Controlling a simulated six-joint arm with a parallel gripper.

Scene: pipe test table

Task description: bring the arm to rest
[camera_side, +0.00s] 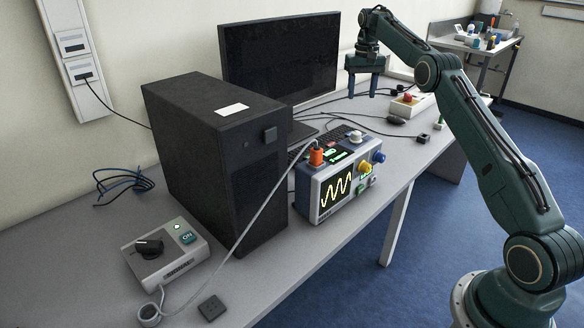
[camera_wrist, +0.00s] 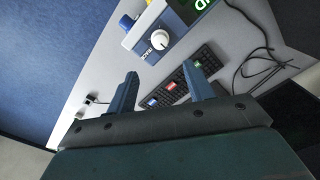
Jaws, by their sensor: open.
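My gripper (camera_side: 365,84) hangs from the dark green arm above the far part of the table, in front of the monitor's right edge in the side view. Its two blue-grey fingers point down, stand apart and hold nothing. In the wrist view the gripper (camera_wrist: 160,92) shows its fingers spread, with the keyboard (camera_wrist: 178,82) and bare table seen between and beyond them. The arm reaches up from its base at the lower right and bends over toward the table.
The table (camera_side: 350,240) carries a black computer tower (camera_side: 215,150), a monitor (camera_side: 280,60), an oscilloscope box (camera_side: 335,185) with an orange plug (camera_side: 316,156), a grey switch box (camera_side: 165,252) and a red-button box (camera_side: 407,104). Cables lie around.

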